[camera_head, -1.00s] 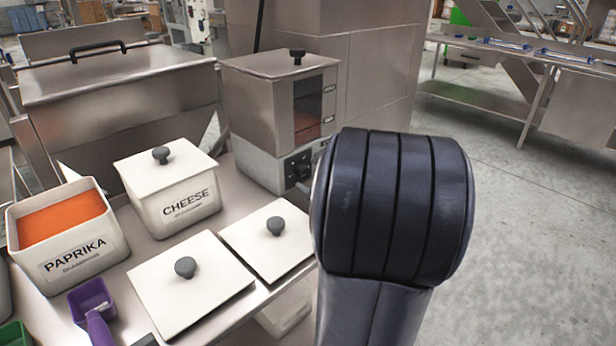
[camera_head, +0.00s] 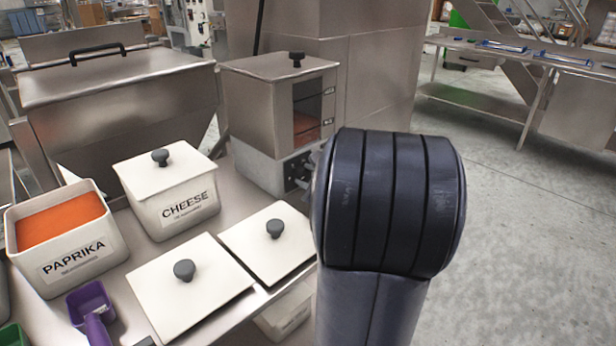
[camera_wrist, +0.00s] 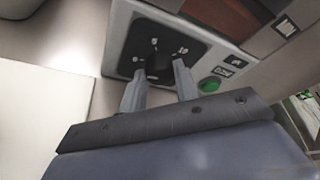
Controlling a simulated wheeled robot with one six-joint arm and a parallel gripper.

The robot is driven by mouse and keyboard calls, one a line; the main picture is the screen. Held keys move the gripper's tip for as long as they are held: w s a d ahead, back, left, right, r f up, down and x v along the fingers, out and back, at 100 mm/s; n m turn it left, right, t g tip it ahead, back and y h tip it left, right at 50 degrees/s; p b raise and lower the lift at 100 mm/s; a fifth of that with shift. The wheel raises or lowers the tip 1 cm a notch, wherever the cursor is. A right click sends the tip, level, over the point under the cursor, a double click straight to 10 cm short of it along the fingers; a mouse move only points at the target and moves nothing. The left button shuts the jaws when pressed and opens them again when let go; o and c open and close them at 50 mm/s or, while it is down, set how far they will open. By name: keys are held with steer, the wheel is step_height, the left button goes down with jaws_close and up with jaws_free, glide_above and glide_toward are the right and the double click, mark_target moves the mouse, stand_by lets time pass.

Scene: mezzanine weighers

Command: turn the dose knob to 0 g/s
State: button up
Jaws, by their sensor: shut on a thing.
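The doser (camera_head: 277,110) is a steel box with a lidded hopper and a window showing orange powder, standing on the bench. Its black dial plate (camera_wrist: 130,47) shows in the wrist view, with white marks that are too small to read surely. The dark dose knob (camera_wrist: 157,66) sits on this plate, partly hidden by the fingers. My gripper (camera_wrist: 158,82) is shut on the knob, one finger on each side. I cannot tell the knob's exact setting.
A green button (camera_wrist: 209,85) lies right of the dial, close to a finger. A cheese bin (camera_head: 172,196), an open paprika bin (camera_head: 68,245), two white lids (camera_head: 190,292) and a purple scoop (camera_head: 92,303) crowd the bench. Open floor lies to the right.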

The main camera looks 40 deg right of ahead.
steer(key=shift+f+b, duration=0.25)
steer(key=shift+b, duration=0.7)
steer(key=shift+n+h+b, duration=0.3)
steer(key=shift+n+b, duration=0.3)
steer(key=shift+b, duration=0.5)
steer(key=shift+r, duration=0.2)
steer(key=o, duration=1)
steer(key=shift+c, duration=0.2)
